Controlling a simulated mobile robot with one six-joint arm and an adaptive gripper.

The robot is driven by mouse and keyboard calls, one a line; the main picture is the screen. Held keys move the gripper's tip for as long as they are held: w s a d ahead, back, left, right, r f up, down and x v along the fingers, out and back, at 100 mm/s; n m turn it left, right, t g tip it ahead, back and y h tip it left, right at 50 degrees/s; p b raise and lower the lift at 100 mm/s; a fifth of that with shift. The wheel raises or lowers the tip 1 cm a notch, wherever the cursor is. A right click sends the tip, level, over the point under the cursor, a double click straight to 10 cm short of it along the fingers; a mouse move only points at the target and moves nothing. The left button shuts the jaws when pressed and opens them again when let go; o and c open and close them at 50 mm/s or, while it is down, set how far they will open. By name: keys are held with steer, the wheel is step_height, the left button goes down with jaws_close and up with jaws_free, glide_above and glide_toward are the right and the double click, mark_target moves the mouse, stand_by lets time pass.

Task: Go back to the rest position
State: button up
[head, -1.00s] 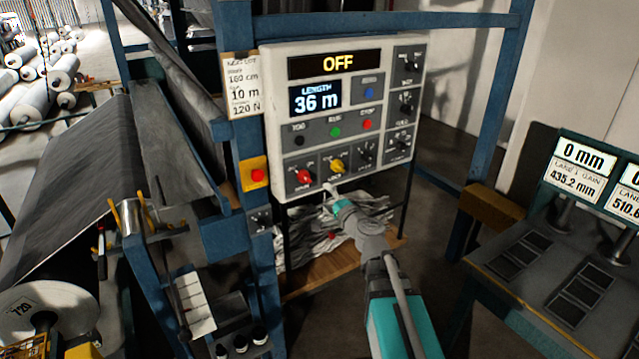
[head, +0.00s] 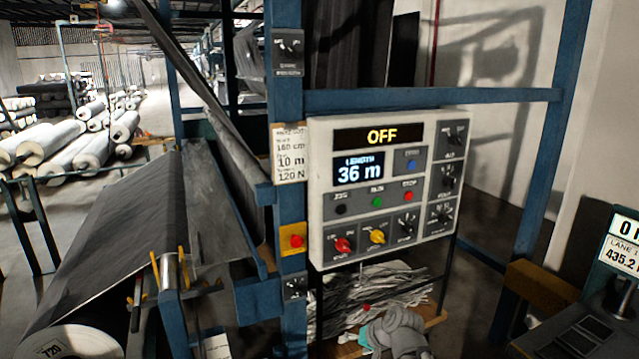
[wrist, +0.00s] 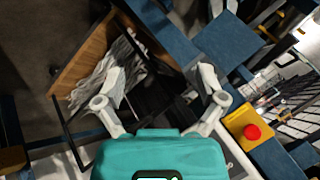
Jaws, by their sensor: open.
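My gripper (wrist: 158,78) is open in the wrist view, with its two pale fingers spread apart and nothing between them. The teal gripper body fills the bottom of that view. In the head view only part of my arm shows at the bottom, below the control panel (head: 318,200) and apart from it. The panel's top display (head: 382,137) reads OFF and its length display (head: 359,169) reads 36 m. A red knob (head: 342,245) and a yellow knob (head: 377,236) sit in its bottom row.
A red button on a yellow box (head: 292,241) is on the blue post left of the panel; it also shows in the wrist view (wrist: 252,131). Pale scraps (head: 400,287) lie on a wooden shelf beneath. Grey fabric (head: 120,235) slopes at left. A lane gauge (head: 620,255) stands at right.

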steer(key=s+d+f+n+g+h, duration=0.1)
steer(key=s+d+f+g+h, duration=0.3)
steer(key=s+d, duration=0.4)
steer(key=shift+s+n+g+h, duration=0.3)
steer(key=shift+s+g+h, duration=0.2)
steer(key=shift+h, duration=0.5)
